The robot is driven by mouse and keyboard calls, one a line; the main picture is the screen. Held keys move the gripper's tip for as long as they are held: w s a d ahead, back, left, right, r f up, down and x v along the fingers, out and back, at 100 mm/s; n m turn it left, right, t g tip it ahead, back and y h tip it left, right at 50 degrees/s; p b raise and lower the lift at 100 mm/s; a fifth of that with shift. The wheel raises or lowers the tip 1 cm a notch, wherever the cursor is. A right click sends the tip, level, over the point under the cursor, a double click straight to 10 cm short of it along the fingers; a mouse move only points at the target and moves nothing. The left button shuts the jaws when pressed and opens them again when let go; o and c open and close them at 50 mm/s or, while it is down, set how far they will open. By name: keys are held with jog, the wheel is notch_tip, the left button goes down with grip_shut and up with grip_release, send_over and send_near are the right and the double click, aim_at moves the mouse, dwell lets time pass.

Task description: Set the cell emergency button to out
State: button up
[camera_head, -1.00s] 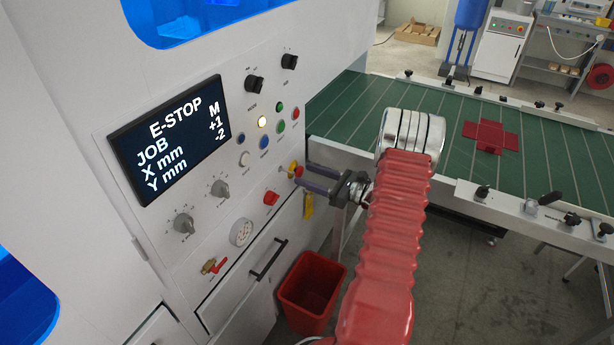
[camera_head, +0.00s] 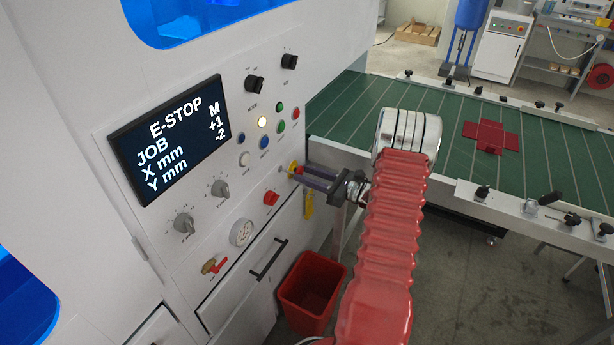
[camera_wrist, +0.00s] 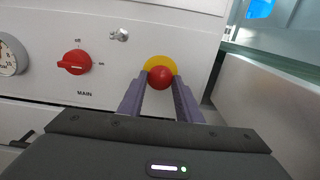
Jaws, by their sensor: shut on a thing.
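The emergency button is a red mushroom head on a yellow round plate, at the right edge of the white control panel. In the wrist view the red head (camera_wrist: 160,77) sits between the fingertips of my gripper (camera_wrist: 160,82), with the yellow plate (camera_wrist: 161,61) behind it. My gripper is shut on the red head. In the head view my gripper (camera_head: 297,172) reaches the button from the right and its fingers partly hide it. The panel screen (camera_head: 167,138) reads E-STOP, JOB M, X mm +1, Y mm -2.
A red MAIN rotary switch (camera_wrist: 74,62) is left of the button. A yellow tag (camera_head: 309,205) hangs below my gripper. A drawer handle (camera_head: 268,260) and a red bin (camera_head: 312,292) are lower down. The green conveyor table (camera_head: 345,115) stands to the right.

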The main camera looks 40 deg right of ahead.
grip_shut()
jog(key=shift+s+d, duration=0.15)
jog(key=shift+s, duration=0.3)
jog(key=o, duration=1.1)
grip_release()
jog(key=shift+c, duration=0.2)
jog(key=shift+s, duration=0.1)
jog(key=v, duration=1.3)
jog(key=shift+s, duration=0.3)
jog(key=shift+d+f, duration=0.1)
